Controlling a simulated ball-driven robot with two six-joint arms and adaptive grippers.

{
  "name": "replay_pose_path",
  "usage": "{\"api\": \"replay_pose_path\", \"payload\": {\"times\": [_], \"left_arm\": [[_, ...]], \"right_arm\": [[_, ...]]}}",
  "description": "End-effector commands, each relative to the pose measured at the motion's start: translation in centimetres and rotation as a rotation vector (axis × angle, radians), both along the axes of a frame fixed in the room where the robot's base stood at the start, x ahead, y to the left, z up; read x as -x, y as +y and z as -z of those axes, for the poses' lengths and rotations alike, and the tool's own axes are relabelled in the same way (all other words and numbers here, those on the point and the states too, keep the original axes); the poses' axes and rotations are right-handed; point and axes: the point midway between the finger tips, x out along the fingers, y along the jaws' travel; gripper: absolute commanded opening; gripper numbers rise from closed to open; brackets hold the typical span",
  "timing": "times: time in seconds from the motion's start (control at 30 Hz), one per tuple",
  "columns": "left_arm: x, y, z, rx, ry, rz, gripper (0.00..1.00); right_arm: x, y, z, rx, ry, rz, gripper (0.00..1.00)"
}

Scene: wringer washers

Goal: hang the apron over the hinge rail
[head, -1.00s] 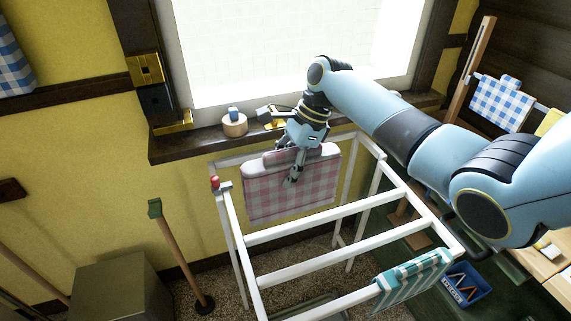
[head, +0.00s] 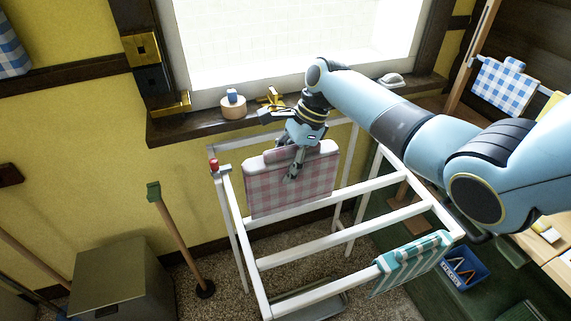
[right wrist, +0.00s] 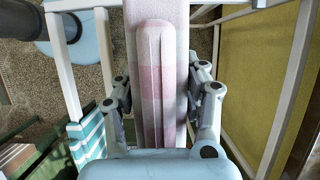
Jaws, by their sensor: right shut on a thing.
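The pink-and-white checked apron (head: 290,192) hangs folded from my right gripper (head: 292,172). It is at the far end of the white rack (head: 340,192), with its lower edge close to a cross rail. My right gripper is shut on the apron's thick upper fold; in the right wrist view the fold (right wrist: 153,85) runs between the fingers (right wrist: 160,110). The apron covers part of the rack's far end, where a red knob (head: 214,165) marks the left corner. I cannot tell whether the apron touches a rail. My left gripper is not in view.
A teal striped cloth (head: 412,262) hangs on the rack's near right side. A window sill (head: 180,128) with small objects runs behind it. A blue checked cloth (head: 503,85) hangs at the right. A grey box (head: 122,280) and a wooden-handled tool (head: 175,235) stand at the left.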

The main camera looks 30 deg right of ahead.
Motion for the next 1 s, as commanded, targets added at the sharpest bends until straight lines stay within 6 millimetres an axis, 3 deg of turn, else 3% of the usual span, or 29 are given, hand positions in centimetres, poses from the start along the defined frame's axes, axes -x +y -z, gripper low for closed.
{"api": "replay_pose_path", "payload": {"times": [1.0], "left_arm": [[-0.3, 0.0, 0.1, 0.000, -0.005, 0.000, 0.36]], "right_arm": [[0.0, 0.0, 1.6, -0.001, 0.000, 0.000, 0.02]]}}
